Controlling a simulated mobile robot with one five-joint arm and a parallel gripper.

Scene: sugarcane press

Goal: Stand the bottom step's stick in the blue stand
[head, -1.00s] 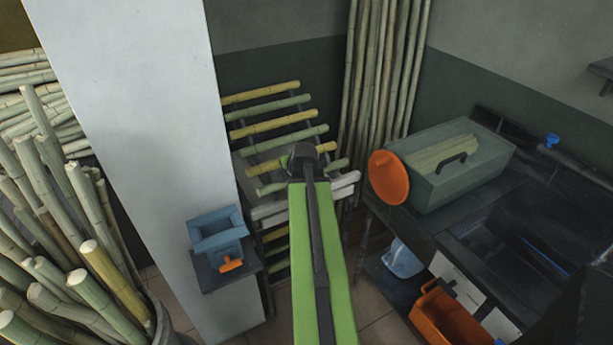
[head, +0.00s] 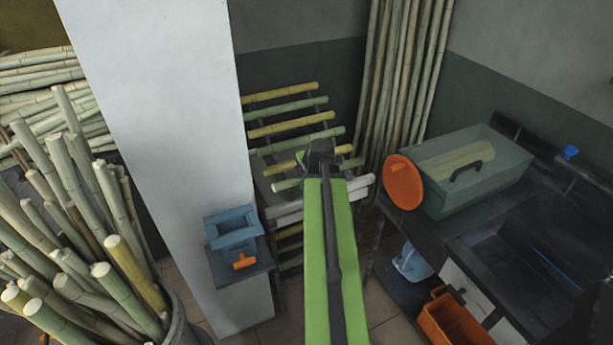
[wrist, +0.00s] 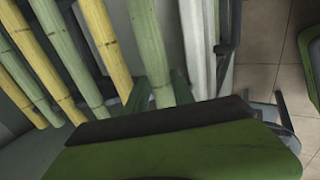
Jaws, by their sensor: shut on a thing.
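The bottom step's stick (head: 287,185) is a pale green cane. It lies across the lowest step of the slanted rack (head: 268,212), just above a white rail. My gripper (wrist: 160,92) is shut around it; in the wrist view the green cane (wrist: 150,45) runs up between the two dark green fingers. In the head view my arm hides the fingers and the middle of the stick. The blue stand (head: 232,230) is a small open-topped holder on a dark ledge by the white pillar, left of and lower than the rack. An orange part (head: 244,261) sits at its front.
Several yellow and green canes (head: 290,110) lie on the steps above. The white pillar (head: 160,150) stands left of the rack. Tall canes (head: 405,80) lean behind.

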